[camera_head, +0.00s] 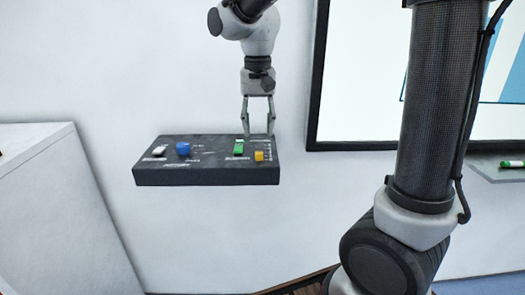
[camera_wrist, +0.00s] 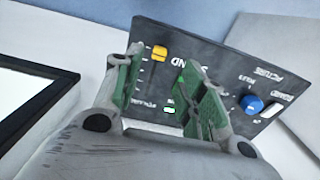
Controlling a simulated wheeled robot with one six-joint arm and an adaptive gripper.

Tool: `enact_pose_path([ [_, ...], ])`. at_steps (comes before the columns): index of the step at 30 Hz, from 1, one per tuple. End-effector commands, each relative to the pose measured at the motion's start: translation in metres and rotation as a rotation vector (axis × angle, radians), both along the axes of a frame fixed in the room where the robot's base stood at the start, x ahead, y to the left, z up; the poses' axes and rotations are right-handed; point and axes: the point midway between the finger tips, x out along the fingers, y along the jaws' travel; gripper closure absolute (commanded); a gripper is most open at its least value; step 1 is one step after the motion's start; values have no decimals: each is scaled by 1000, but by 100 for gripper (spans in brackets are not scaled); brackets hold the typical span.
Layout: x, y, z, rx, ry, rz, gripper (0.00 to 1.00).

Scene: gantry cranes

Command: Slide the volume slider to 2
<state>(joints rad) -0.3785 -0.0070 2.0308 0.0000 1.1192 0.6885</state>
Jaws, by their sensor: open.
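The dark control panel (camera_head: 205,175) is fixed to the wall in the head view and shows tilted in the wrist view (camera_wrist: 225,70). A yellow slider knob (camera_head: 259,156) sits near its right front edge. In the wrist view the yellow knob (camera_wrist: 160,53) is at one end of a line of white marks, whose numbers I cannot read. My gripper (camera_head: 258,136) is open, pointing down at the panel's back right, behind the yellow knob. In the wrist view my fingers (camera_wrist: 165,60) are apart, with nothing seen held. Whether they touch the panel is unclear.
A green control (camera_head: 238,147) lies left of the yellow knob, close to my left finger. A blue knob (camera_head: 183,148) and a white switch (camera_head: 160,150) are further left. A white cabinet (camera_head: 60,215) stands left, and a black-framed board (camera_head: 355,70) hangs right.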

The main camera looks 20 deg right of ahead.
Motion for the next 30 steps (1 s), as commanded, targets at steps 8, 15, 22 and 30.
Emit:
enact_pose_path([
  [8, -1, -1, -42, -2, 4, -6, 59],
  [15, -1, -1, -71, -1, 1, -5, 59],
  [22, -1, -1, -75, 1, -1, -4, 59],
  [30, -1, -1, -75, 1, -1, -4, 92],
])
